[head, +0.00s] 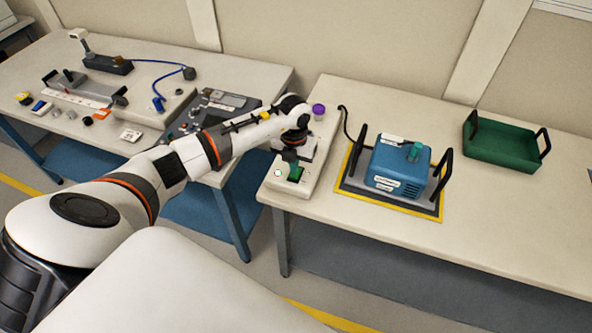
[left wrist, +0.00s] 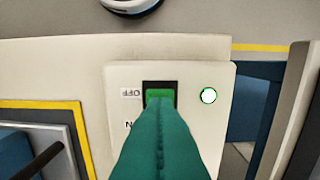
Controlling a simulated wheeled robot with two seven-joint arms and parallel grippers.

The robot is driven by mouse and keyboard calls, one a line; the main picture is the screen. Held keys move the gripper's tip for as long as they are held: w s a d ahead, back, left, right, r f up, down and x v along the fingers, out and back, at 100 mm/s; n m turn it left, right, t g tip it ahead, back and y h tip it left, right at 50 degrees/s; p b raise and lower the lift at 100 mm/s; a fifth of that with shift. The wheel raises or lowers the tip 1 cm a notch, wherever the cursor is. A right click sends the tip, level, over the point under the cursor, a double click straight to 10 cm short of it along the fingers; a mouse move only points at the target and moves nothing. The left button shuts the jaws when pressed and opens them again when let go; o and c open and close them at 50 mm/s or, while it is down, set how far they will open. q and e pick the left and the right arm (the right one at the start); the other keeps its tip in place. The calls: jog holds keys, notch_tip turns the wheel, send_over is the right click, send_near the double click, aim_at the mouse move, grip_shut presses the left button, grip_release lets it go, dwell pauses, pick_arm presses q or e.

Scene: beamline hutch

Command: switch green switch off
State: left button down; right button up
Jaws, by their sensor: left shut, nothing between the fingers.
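The green switch (head: 297,175) sits on a pale control box (head: 303,188) at the left end of the right-hand table. In the left wrist view the switch (left wrist: 160,90) shows in a dark recess, with an "OFF" label beside its far end and a partly hidden label lower down. A round lamp (left wrist: 208,95), white with a green rim, is beside it. My left gripper (head: 292,164) points down over the switch. Its teal fingers (left wrist: 160,115) are shut and empty, covering the switch's near part. I cannot tell whether they touch it. My right gripper is not in view.
A purple knob (head: 319,110) stands behind my left gripper. A blue device (head: 398,172) with black handles sits right of the box on a yellow-edged mat. A green tray (head: 500,145) is farther right. The left table (head: 60,140) holds tools and parts.

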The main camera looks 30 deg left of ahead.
pick_arm(q)
jog(key=shift+f+b, duration=0.8)
jog(key=shift+f, duration=0.2)
dwell(0.3)
jog(key=shift+r+p, duration=0.65)
jog(key=shift+r, duration=0.15)
jog(key=shift+r+p, duration=2)
jog(key=shift+r, duration=0.8)
jog(key=shift+f, duration=0.1)
